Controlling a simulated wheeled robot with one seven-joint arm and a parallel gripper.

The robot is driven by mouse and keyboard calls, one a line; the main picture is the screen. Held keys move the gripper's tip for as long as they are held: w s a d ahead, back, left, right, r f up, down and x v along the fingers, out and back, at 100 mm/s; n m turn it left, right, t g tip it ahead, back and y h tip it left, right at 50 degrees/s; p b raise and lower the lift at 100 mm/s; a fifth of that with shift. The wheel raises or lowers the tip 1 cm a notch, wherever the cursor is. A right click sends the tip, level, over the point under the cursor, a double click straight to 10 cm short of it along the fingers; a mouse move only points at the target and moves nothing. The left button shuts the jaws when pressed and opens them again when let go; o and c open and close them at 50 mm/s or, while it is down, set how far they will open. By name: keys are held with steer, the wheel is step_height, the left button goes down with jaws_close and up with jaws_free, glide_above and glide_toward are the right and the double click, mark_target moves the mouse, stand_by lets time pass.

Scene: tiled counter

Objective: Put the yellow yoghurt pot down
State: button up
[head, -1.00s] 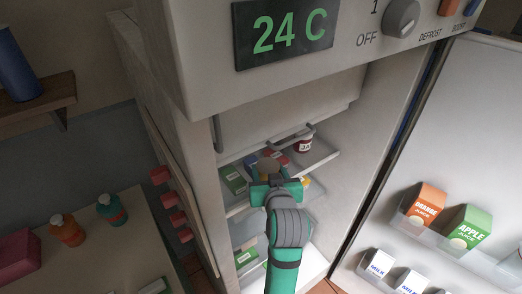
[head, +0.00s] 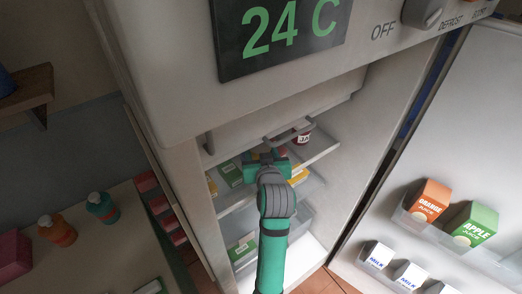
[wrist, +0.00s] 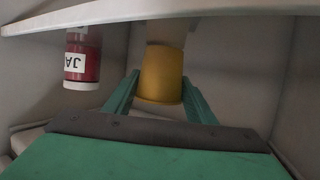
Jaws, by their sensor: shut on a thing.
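The yellow yoghurt pot (wrist: 161,75) is between the two green fingers of my gripper (wrist: 160,88) in the wrist view. The fingers are shut on its sides. In the head view my gripper (head: 265,158) reaches into the open fridge, at the level of its upper shelf. The pot is hidden there behind my gripper and wrist. I cannot tell whether the pot's base touches a shelf.
A red jam jar (wrist: 83,55) is left of the pot in the wrist view; it also shows on the shelf (head: 303,137). Green cartons (head: 231,173) and yellow packets (head: 298,175) lie nearby. The open door (head: 440,150) holds juice (head: 428,202) and milk cartons (head: 378,256).

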steer(key=shift+a, duration=0.15)
steer(key=shift+f, duration=0.1)
steer(key=o, duration=1.1)
steer(key=shift+s, duration=0.1)
steer(key=shift+r, duration=0.2)
steer(key=v, duration=1.2)
steer(key=shift+d, duration=0.2)
steer(key=shift+f, duration=0.1)
